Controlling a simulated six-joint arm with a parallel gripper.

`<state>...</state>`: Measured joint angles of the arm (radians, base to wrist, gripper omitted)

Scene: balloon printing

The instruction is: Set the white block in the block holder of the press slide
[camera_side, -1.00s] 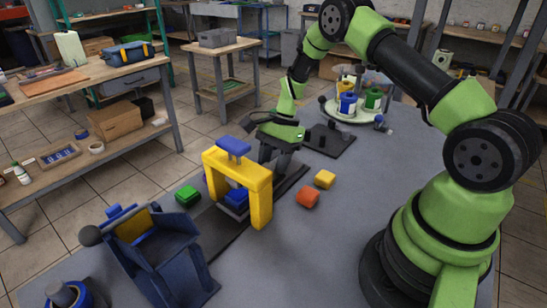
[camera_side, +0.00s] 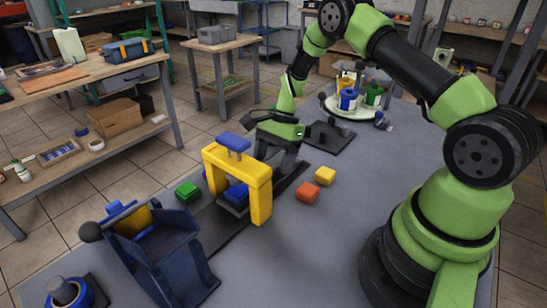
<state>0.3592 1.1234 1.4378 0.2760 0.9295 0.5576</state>
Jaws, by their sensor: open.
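The yellow press (camera_side: 262,203) stands over a dark slide track (camera_side: 222,228), with a blue lever (camera_side: 233,142) on top. A blue piece (camera_side: 237,194) sits on the slide under the press arch. My gripper (camera_side: 276,167) is open, low over the far end of the track, just behind the press. The press's upright partly hides it, and its fingertips are hard to make out. I cannot make out the white block or the block holder; they may be hidden behind the press or my gripper.
A round tray (camera_side: 352,108) holds paint pots at the back. The table's right middle is clear.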

